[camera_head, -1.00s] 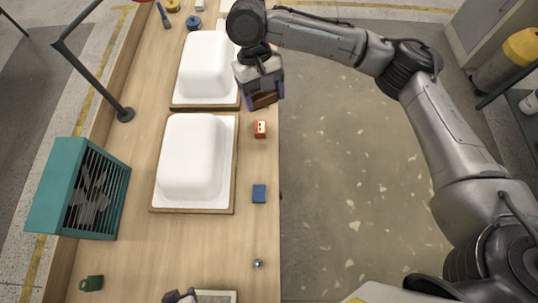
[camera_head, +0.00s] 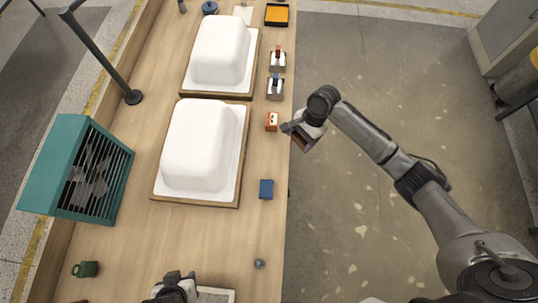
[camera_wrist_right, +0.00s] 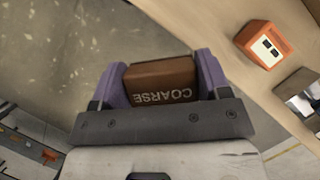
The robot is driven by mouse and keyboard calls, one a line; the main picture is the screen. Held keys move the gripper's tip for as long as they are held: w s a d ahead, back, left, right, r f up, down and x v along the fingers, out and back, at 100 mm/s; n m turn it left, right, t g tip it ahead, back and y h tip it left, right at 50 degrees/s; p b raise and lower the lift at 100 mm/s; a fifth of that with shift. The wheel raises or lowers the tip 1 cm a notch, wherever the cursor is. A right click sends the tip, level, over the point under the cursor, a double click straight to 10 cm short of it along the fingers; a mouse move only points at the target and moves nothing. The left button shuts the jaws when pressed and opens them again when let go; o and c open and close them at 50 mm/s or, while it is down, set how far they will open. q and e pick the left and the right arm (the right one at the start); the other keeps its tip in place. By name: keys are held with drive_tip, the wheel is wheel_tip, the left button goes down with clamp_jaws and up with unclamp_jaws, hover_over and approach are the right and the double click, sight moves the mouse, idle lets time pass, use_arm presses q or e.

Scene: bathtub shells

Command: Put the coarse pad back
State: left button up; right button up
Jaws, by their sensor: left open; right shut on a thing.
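The coarse pad (camera_wrist_right: 162,82) is a brown block with "COARSE" printed on it. In the right wrist view it sits between the purple fingers of my right gripper (camera_wrist_right: 161,70), which is shut on it. In the head view my right gripper (camera_head: 303,140) holds the pad (camera_head: 303,145) just off the table's right edge, over the floor, right of the orange block. My left gripper (camera_head: 176,284) is at the bottom of the head view, open, low over the table; its fingertips are hard to make out.
Two white tub shells (camera_head: 201,148) (camera_head: 221,50) lie on wooden boards. Along the table's right edge are an orange block (camera_head: 271,122), a blue block (camera_head: 266,189), two small holders (camera_head: 275,88) (camera_head: 277,61) and a yellow-and-black tray (camera_head: 277,15). A teal fan box (camera_head: 68,170) stands left.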

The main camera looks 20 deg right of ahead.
drive_tip(key=b, duration=0.2)
hover_over(265, 160)
drive_tip(key=d, duration=0.1)
drive_tip(key=f, duration=0.6)
drive_tip(key=shift+w+f, duration=0.2)
drive_tip(key=shift+w, duration=0.1)
wheel_tip(265, 160, down, 3)
drive_tip(key=shift+d+f+b, duration=0.1)
drive_tip(key=shift+f+b, duration=0.05)
drive_tip(key=shift+b, duration=0.2)
drive_tip(key=shift+f, duration=0.35)
drive_tip(key=shift+f, duration=0.15)
drive_tip(key=o, duration=0.9)
drive_tip(key=shift+p+v, duration=1.1)
drive_tip(key=shift+v, duration=5.05)
